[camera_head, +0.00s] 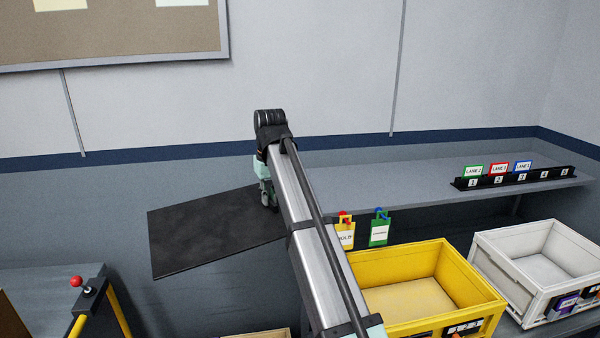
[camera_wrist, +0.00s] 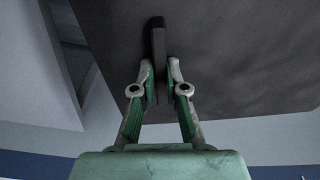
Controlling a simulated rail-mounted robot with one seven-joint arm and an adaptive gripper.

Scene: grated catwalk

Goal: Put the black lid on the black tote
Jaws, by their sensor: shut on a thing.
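The black lid (camera_head: 195,235) is a flat dark panel in the head view, held in the air left of my arm. My gripper (camera_head: 268,198) is at its right edge, partly hidden by my own arm. In the wrist view the lid (camera_wrist: 245,55) fills the upper part. There my gripper (camera_wrist: 158,80) is shut on a narrow dark bar (camera_wrist: 157,38) that stands out from the lid's face. No black tote can be made out in either view.
A yellow tote (camera_head: 488,288) and a white tote (camera_head: 490,260) stand open at the right. Behind them is a grey shelf (camera_head: 400,181) with a numbered black rack (camera_head: 515,179) and lane cards. At lower left is a grey surface (camera_head: 40,290) with a red-knobbed lever (camera_head: 77,282).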

